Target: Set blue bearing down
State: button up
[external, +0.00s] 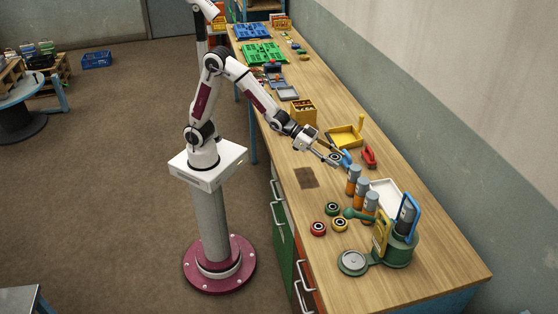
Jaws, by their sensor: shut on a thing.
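My gripper (333,158) is over the middle of the workbench, pointing down and to the right. It is shut on the blue bearing (336,157), a small dark-centred ring at its fingertips. The fingers partly cover the bearing, and I cannot tell whether it touches the bench. A red bearing (318,228), a green bearing (333,209) and a yellow bearing (340,224) lie close together nearer the camera.
A brown square patch (306,178) on the workbench (440,262) is bare. Orange-and-grey cylinders (353,181), a white tray (384,194) and a green fixture (396,252) stand to the right. A yellow tray (344,137) and red clamp-like tool (369,156) are behind.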

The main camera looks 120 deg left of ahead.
jog(key=w+a+r+n+y, duration=0.2)
jog(key=a, duration=1.9)
jog(key=s+a+n+y, duration=0.1)
jog(key=s+a, duration=0.2)
jog(key=a, duration=0.7)
jog(key=s+a+n+y, duration=0.1)
jog(key=s+a, duration=0.2)
jog(key=a, duration=0.6)
jog(key=s+a+f+n+g+y, duration=0.2)
jog(key=s+a, duration=1.3)
jog(key=s, duration=0.1)
jog(key=s+a+f+n+g+y, duration=0.2)
jog(key=s+a, duration=1.3)
jog(key=s, duration=0.1)
notch_tip(320, 180, down, 6)
jog(key=shift+a, duration=0.15)
jog(key=shift+w+f, duration=0.1)
jog(key=shift+f, duration=0.05)
jog(key=shift+f, duration=3.1)
